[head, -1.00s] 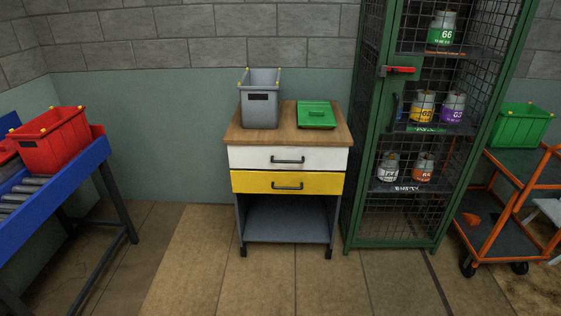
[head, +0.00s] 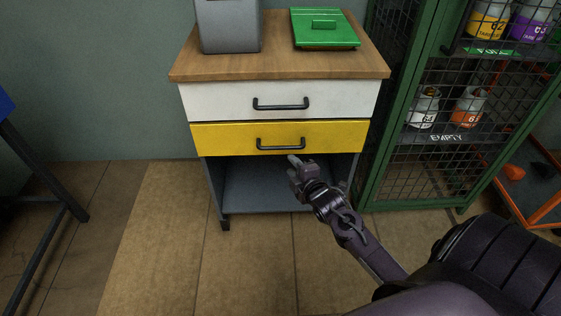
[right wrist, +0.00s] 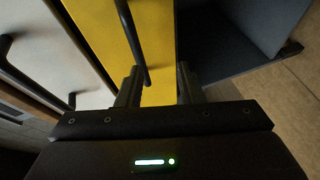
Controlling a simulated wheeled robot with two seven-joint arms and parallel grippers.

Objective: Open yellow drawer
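The yellow drawer (head: 220,140) is the lower of two drawers in a cabinet and looks shut, its front about flush with the white drawer above. Its black bar handle (head: 280,147) runs level across the middle. My right gripper (head: 296,166) is just below and in front of this handle. In the right wrist view its two fingers (right wrist: 159,86) stand apart, with the yellow front (right wrist: 158,60) ahead. The handle (right wrist: 133,42) reaches into the gap between them, nearer the left finger; I cannot tell whether they touch. My left gripper is not in view.
The white drawer (head: 225,101) has a similar handle. A grey bin (head: 228,25) and a green lid (head: 325,38) sit on the wooden top (head: 285,65). A green mesh cage (head: 390,140) stands close on the right. An open shelf (head: 270,185) lies below the drawers.

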